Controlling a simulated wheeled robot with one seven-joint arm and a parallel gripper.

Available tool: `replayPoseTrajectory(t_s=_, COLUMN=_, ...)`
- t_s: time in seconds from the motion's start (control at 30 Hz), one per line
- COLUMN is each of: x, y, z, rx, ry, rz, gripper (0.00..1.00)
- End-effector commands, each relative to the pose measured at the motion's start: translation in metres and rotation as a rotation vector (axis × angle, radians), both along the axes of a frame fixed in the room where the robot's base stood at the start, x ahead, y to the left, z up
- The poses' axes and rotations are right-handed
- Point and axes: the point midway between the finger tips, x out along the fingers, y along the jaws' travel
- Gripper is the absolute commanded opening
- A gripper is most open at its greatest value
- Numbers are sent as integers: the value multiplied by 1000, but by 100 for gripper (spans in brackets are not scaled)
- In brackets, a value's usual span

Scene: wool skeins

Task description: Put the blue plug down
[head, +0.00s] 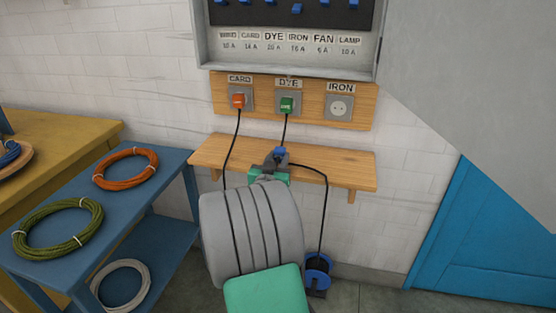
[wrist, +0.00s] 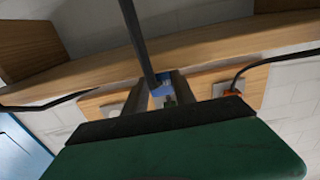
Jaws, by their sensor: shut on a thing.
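The blue plug (head: 280,152) is held between the fingers of my gripper (head: 272,162) in front of the wooden shelf (head: 215,152), below the sockets. A black cable runs from the plug to the right and down to a blue reel (head: 317,265) on the floor. In the wrist view, the plug (wrist: 163,91) shows between the two dark fingers (wrist: 165,97), with a thick black cable crossing above. My gripper is shut on it. I cannot tell whether the plug touches the shelf.
An orange plug (head: 238,101) sits in the CARD socket and a green plug (head: 287,104) in the DYE socket. The IRON socket (head: 339,107) is empty. The shelf's right part is largely clear apart from the cable. A blue trolley (head: 82,207) with skeins stands left.

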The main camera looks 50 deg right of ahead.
Motion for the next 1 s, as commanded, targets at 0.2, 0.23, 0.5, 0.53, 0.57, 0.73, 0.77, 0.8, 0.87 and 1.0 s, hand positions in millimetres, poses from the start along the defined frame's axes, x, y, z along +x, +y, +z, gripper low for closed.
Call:
replayPoseTrajectory(t_s=0.2, x=0, y=0, z=-6, rx=-1, ry=-1, rz=0, gripper=0)
replayPoseTrajectory(t_s=0.23, x=0, y=0, z=-7, rx=-1, ry=-1, rz=0, gripper=0)
replayPoseTrajectory(t_s=0.5, x=0, y=0, z=-7, rx=0, ry=0, rz=0, gripper=43)
replayPoseTrajectory(t_s=0.53, x=0, y=0, z=-8, rx=0, ry=0, rz=0, gripper=46)
replayPoseTrajectory(t_s=0.57, x=0, y=0, z=-7, rx=0, ry=0, rz=0, gripper=48)
replayPoseTrajectory(t_s=0.73, x=0, y=0, z=-8, rx=0, ry=0, rz=0, gripper=54)
replayPoseTrajectory(t_s=0.77, x=0, y=0, z=-8, rx=0, ry=0, rz=-1, gripper=54)
replayPoseTrajectory(t_s=0.8, x=0, y=0, z=-8, rx=0, ry=0, rz=-1, gripper=54)
replayPoseTrajectory(t_s=0.87, x=0, y=0, z=-7, rx=0, ry=0, rz=-1, gripper=54)
replayPoseTrajectory(t_s=1.0, x=0, y=0, z=6, rx=0, ry=0, rz=0, gripper=54)
